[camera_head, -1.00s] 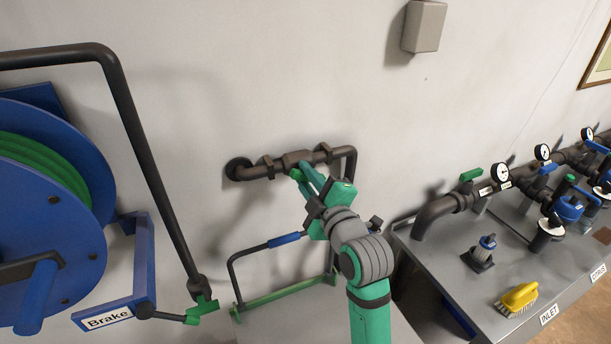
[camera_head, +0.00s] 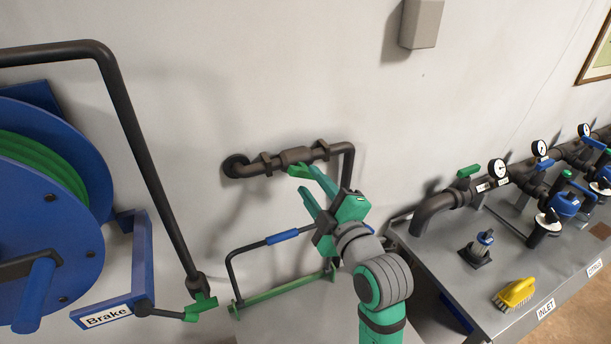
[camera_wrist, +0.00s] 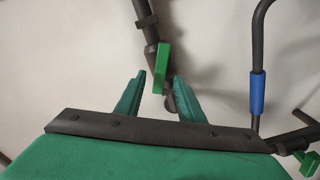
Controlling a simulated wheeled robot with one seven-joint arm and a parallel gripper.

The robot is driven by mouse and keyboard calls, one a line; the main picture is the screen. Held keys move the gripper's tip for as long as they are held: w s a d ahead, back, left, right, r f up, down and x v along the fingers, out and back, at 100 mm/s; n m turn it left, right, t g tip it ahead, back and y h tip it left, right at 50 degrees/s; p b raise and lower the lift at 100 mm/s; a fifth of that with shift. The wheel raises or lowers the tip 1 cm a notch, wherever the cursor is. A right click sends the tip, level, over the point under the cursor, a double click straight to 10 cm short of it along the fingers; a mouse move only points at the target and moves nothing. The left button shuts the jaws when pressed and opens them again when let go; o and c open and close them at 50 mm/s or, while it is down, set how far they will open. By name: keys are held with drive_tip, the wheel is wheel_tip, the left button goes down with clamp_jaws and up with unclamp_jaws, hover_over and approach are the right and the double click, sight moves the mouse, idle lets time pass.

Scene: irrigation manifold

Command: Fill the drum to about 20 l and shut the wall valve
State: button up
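The wall valve sits on a dark pipe (camera_head: 290,158) fixed to the wall. Its green lever (camera_head: 298,171) hangs at the pipe's underside. My gripper (camera_head: 311,179) is open and empty just in front of and below the pipe. In the wrist view the green lever (camera_wrist: 162,66) shows at the gap between my two spread fingertips (camera_wrist: 160,76), with space on both sides. Right of the valve the pipe bends downward and passes behind my gripper. I cannot make out the drum or its water level in either view.
A blue hose reel (camera_head: 45,205) with a brake lever labelled "Brake" (camera_head: 105,316) stands at left. A blue-gripped black handle (camera_head: 283,237) is below the valve. At right is a grey bench with a yellow brush (camera_head: 515,292), gauges and valves. A grey box (camera_head: 421,22) hangs above.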

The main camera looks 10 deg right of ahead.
drive_tip(key=shift+s+d, duration=0.15)
drive_tip(key=shift+s, duration=0.75)
drive_tip(key=shift+s+d, duration=0.2)
drive_tip(key=shift+s, duration=0.75)
drive_tip(key=shift+s+d, duration=0.15)
drive_tip(key=shift+s, duration=0.75)
